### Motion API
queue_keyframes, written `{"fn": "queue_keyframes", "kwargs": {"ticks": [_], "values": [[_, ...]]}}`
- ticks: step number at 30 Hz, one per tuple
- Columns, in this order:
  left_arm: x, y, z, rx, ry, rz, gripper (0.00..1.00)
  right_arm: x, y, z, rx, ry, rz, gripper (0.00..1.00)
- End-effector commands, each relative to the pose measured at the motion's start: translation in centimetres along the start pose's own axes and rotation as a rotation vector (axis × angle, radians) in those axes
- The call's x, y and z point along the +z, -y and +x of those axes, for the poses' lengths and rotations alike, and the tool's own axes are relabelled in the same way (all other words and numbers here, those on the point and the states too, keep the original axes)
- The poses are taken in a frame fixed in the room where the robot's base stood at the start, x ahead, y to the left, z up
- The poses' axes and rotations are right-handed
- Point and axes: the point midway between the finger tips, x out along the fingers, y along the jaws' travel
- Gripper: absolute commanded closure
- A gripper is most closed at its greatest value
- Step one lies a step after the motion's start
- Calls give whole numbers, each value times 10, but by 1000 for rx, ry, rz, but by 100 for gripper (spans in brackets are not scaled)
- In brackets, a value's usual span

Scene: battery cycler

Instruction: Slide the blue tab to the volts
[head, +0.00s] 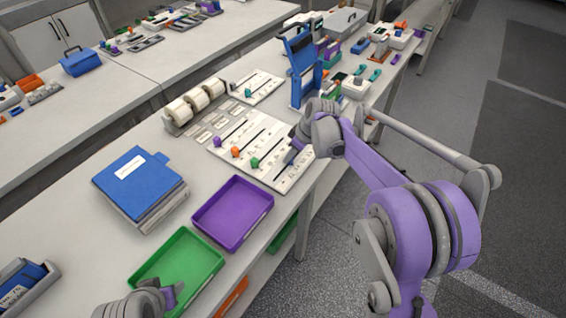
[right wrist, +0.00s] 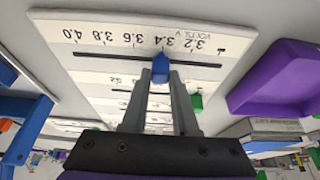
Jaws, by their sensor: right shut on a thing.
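The white slider board (head: 240,135) lies on the bench in the head view, with several slots and purple, orange and green tabs. Its volts row shows in the right wrist view (right wrist: 205,52), printed from 4.0 at left to 3.2 at right. My right gripper (right wrist: 160,85) is shut on the blue tab. In the head view my right gripper (head: 293,155) covers the tab. My left gripper (head: 172,294) is low at the left, by the green tray; its jaw gap is unclear.
A purple tray (head: 208,241) and a green tray (head: 139,277) lie in front of the board. A blue binder stack (head: 135,185) is left of them. A tall blue frame (head: 301,65) and a smaller slider board (head: 270,83) stand behind. The bench edge is close on the right.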

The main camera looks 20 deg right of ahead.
Motion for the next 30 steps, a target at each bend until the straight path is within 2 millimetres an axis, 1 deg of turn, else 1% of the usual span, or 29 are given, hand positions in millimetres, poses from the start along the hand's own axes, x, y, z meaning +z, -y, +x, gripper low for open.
{"fn": "queue_keyframes", "kwargs": {"ticks": [8,9,13,14,23,26,30], "values": [[0,0,0,0,0,0,50,0,-1,0,-2,-1,0,100],[0,0,0,0,0,0,50,0,-1,0,-2,-1,0,69],[0,0,0,0,0,0,50,0,-1,0,-2,-1,0,46],[0,0,0,0,0,0,50,0,-1,0,-2,-1,0,43],[0,0,0,0,0,0,50,0,0,-1,-2,0,0,43],[0,0,0,0,0,0,50,0,-1,-9,-1,0,0,43],[-1,0,-1,0,-1,0,50,0,-1,-34,-1,0,0,43]]}}
